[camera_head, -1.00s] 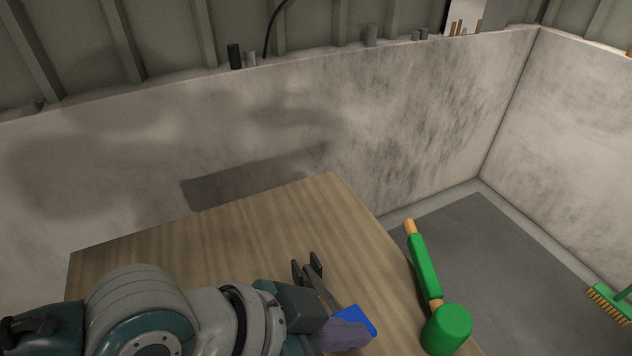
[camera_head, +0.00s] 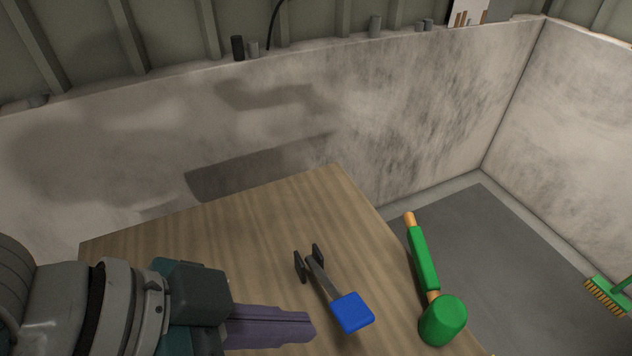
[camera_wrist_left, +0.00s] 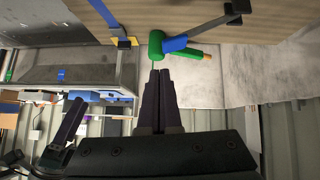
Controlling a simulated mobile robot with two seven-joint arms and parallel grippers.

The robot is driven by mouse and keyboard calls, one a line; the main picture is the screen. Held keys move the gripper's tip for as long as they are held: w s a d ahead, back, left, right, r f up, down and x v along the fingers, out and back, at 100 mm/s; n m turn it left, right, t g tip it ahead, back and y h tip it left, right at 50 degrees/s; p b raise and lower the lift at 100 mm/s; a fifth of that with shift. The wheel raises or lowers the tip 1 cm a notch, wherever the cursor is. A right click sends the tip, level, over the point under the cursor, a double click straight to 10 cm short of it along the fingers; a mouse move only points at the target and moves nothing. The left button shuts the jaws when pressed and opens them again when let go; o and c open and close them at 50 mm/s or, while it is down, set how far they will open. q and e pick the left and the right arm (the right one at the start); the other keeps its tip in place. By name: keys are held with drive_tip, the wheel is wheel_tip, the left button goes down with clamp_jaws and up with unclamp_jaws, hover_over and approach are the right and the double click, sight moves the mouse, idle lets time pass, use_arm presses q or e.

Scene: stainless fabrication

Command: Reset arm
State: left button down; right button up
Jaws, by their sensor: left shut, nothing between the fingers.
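My left gripper (camera_head: 312,327) comes in from the lower left in the head view, its purple fingers together and empty. It is over the wooden table, just left of a blue-ended tool (camera_head: 351,312) with a grey shaft and dark forked end. In the left wrist view, the closed fingers (camera_wrist_left: 159,74) point toward a green cylinder-headed tool (camera_wrist_left: 155,46) and the blue end (camera_wrist_left: 174,44). A dark arm with a purple finger, seemingly my right gripper (camera_wrist_left: 72,118), shows at the left there; its opening is unclear.
The wooden table (camera_head: 240,220) is bare toward its far edge. The green tool (camera_head: 442,320) with orange parts lies along its right edge. A concrete wall (camera_head: 400,120) stands behind. A green brush (camera_head: 607,296) is at the far right.

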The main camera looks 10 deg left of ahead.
use_arm(q)
drive_tip(key=shift+d, duration=0.1)
idle(0.3)
drive_tip(key=s+a+r+n+g+y, duration=0.1)
drive_tip(key=s+a+r+n+y, duration=0.1)
drive_tip(key=s+a+n+y, duration=0.3)
drive_tip(key=s+a+r+n+y, duration=0.1)
drive_tip(key=s+a+n+y, duration=0.2)
drive_tip(key=a, duration=0.5)
wheel_tip(320, 180, up, 37)
drive_tip(key=p, duration=3.6)
drive_tip(key=shift+d+p, duration=0.3)
drive_tip(key=shift+p, duration=0.05)
drive_tip(key=shift+w+f, duration=0.15)
drive_tip(key=w+d+f+m+h+b, duration=0.2)
drive_tip(key=w+f+h+b, duration=0.1)
drive_tip(key=f+b, duration=0.9)
drive_tip(key=w+d+f+m+h+b, duration=0.2)
drive_tip(key=w+f+b, duration=0.3)
drive_tip(key=f+b, duration=0.7)
drive_tip(key=w+d+f+m+h+b, duration=0.3)
drive_tip(key=f+b, duration=0.9)
drive_tip(key=b, duration=0.6)
drive_tip(key=shift+w+d+g+h, duration=0.3)
drive_tip(key=shift+w+d+h, duration=0.35)
drive_tip(key=shift+w, duration=0.25)
